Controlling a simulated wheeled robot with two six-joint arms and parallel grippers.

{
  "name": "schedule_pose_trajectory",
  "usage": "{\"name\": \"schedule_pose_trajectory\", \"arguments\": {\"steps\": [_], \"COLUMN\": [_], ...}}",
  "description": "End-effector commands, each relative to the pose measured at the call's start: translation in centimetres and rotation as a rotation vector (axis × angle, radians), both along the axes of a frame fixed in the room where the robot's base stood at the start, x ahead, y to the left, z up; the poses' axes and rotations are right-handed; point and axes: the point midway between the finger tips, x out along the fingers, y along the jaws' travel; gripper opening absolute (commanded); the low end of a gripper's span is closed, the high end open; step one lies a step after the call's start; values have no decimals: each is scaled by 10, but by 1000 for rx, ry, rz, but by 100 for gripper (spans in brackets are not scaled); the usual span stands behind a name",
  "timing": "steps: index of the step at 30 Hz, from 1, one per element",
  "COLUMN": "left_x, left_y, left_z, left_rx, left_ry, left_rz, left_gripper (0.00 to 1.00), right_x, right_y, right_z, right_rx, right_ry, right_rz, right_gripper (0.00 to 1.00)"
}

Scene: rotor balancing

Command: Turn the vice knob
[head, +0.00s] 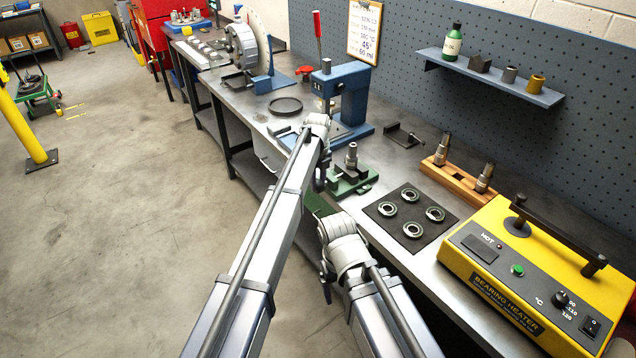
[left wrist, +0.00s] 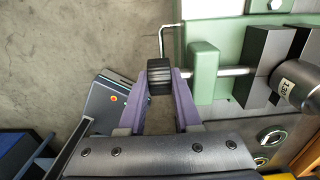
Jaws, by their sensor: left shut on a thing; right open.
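The green vice (head: 350,184) stands near the bench's front edge, with a grey metal part (head: 352,156) upright in its jaws. In the left wrist view, the black ribbed vice knob (left wrist: 159,76) sits on the end of a steel screw that runs through the green block (left wrist: 204,72) to the dark jaws. My left gripper (left wrist: 160,82) has its purple fingers on both sides of the knob and is shut on it. In the head view, my left gripper (head: 320,182) is beside the vice, and the knob is hidden. My right gripper (head: 326,284) is open, lower, in front of the bench edge.
A dark plate with several bearing rings (head: 408,210) lies right of the vice. A yellow bearing heater (head: 520,275) fills the right end. A blue press (head: 345,95) stands behind the vice. A wooden block with two metal pieces (head: 455,180) is at the back.

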Motion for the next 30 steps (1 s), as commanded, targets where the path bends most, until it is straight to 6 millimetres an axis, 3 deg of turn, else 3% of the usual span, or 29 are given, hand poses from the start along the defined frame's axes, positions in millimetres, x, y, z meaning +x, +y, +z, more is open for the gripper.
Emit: {"name": "schedule_pose_trajectory", "arguments": {"steps": [12, 23, 24, 27, 30], "left_x": [-8, -6, -6, -6, -6], "left_y": [-4, -4, -4, -4, -4], "left_z": [-4, -1, -1, -1, -1], "left_rx": [202, 216, 216, 215, 215], "left_ry": [-277, -296, -296, -296, -296], "left_rz": [-1, 1, 1, 0, 0], "left_gripper": [0, 0, 36, 45, 45], "right_x": [0, 0, 0, 0, 0], "right_y": [0, 0, 0, 0, 0], "right_z": [-17, -17, -17, -17, -17], "right_rx": [0, 0, 0, 0, 0], "right_ry": [0, 0, 0, 0, 0], "right_rz": [0, 0, 0, 0, 0], "right_gripper": [81, 81, 81, 81, 81]}}
